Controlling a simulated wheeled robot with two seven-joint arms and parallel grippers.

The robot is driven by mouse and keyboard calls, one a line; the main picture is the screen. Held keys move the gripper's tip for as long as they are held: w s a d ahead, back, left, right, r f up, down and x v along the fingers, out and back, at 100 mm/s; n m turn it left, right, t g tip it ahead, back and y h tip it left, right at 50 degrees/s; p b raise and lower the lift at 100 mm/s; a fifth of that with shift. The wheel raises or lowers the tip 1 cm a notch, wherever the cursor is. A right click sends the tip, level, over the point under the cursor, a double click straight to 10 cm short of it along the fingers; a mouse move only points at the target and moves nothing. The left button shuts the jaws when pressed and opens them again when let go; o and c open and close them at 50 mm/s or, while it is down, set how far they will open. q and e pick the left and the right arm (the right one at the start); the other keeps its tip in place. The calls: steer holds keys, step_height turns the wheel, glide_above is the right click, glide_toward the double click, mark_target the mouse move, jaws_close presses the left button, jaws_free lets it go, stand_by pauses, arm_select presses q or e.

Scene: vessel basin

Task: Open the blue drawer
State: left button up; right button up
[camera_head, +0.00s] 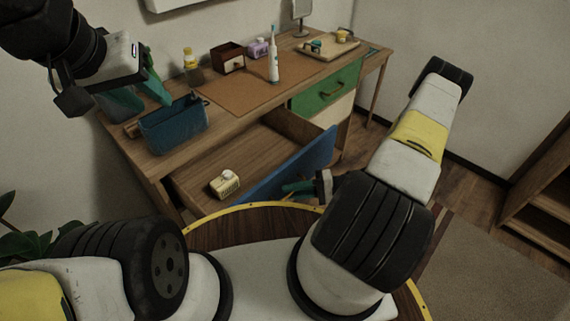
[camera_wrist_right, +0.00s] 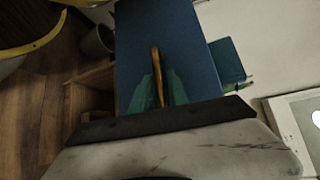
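The desk's blue drawer (camera_head: 300,166) stands pulled well out, with its wooden inside showing. A cream box with dark markings (camera_head: 225,184) lies in it. Its blue front also fills the middle of the right wrist view (camera_wrist_right: 190,40), with a thin brass handle (camera_wrist_right: 157,62). My right gripper (camera_wrist_right: 160,82) has its green fingers close on both sides of this handle and looks shut on it. In the head view the right gripper (camera_head: 299,187) is at the outer face of the drawer front. My left gripper (camera_head: 139,92) is open and empty above the desk's left end.
A blue bin (camera_head: 174,124) stands near the desk's left edge. A bottle (camera_head: 192,66), dark box (camera_head: 227,57), toothbrush (camera_head: 273,60) and wooden tray (camera_head: 326,47) stand further back. A green drawer (camera_head: 325,93) is closed at the right. A shelf (camera_head: 540,185) stands far right.

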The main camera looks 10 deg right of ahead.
steer(key=s+d+r, duration=0.1)
steer(key=d, duration=0.6)
steer(key=shift+d, duration=0.3)
steer(key=shift+r, duration=0.1)
step_height(320, 180, up, 23)
steer(key=w+a+n+g+h, duration=0.2)
steer(key=n+g+h, duration=0.2)
steer(key=h, duration=0.5)
steer(key=s+a+r+t+h, duration=0.2)
steer(key=s+r+t, duration=0.2)
steer(key=r, duration=0.5)
steer(key=s+a+r+t+h, duration=0.2)
steer(key=s+r+t+h, duration=0.1)
steer(key=r, duration=0.7)
steer(key=s+t, duration=0.1)
steer(key=s, duration=0.1)
steer(key=shift+s+r, duration=0.15)
steer(key=shift+s, duration=0.25)
